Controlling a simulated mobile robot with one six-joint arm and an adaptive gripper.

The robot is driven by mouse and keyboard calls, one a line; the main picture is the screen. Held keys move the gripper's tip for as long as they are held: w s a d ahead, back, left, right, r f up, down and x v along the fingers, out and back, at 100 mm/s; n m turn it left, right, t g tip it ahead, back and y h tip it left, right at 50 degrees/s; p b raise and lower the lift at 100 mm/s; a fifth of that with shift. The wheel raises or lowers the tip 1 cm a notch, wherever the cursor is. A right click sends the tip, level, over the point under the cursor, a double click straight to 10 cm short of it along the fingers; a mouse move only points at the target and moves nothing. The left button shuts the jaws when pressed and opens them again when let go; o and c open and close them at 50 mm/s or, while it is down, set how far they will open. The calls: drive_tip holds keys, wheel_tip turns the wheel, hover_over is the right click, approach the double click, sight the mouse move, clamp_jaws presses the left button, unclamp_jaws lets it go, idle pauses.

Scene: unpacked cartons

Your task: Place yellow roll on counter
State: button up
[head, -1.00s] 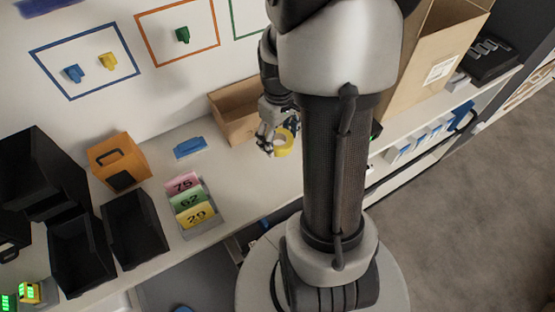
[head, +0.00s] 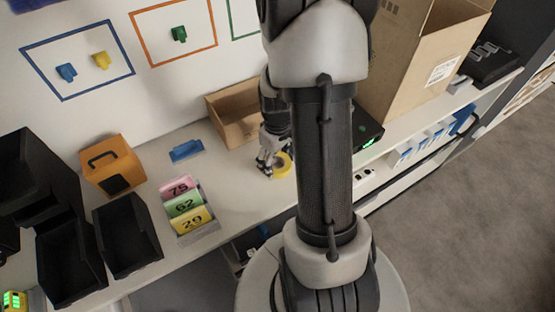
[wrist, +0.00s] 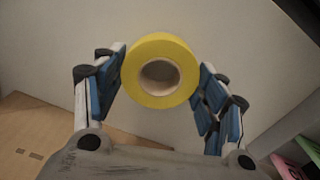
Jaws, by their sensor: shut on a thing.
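The yellow roll (wrist: 160,92) sits between the two blue-padded fingers of my gripper (wrist: 160,85) in the wrist view, its hollow core facing the camera. My gripper (head: 270,164) is shut on it. In the head view, the yellow roll (head: 283,164) is partly hidden by my fingers and arm. It is at or just above the surface of the pale counter (head: 240,190); I cannot tell whether it touches.
An open cardboard box (head: 232,122) stands close behind my gripper. A card holder (head: 190,225) with numbered cards, a blue item (head: 187,150), an orange box (head: 112,165) and black bins (head: 128,235) stand to the left. The counter between card holder and gripper is clear.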

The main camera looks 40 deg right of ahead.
drive_tip(key=shift+f, duration=0.2)
drive_tip(key=o, duration=1.1)
drive_tip(key=shift+r, duration=0.15)
wheel_tip(320, 180, up, 12)
drive_tip(key=p, duration=0.4)
drive_tip(key=a+r+t, duration=0.2)
drive_tip(key=a+r, duration=0.9)
drive_tip(key=s+a+r+t, duration=0.2)
drive_tip(key=s+a+r, duration=0.4)
drive_tip(key=s+a, duration=0.3)
drive_tip(key=shift+s+a+t, duration=0.15)
drive_tip(key=shift+s+t, duration=0.1)
drive_tip(key=shift+t, duration=0.05)
drive_tip(key=shift+r, duration=0.1)
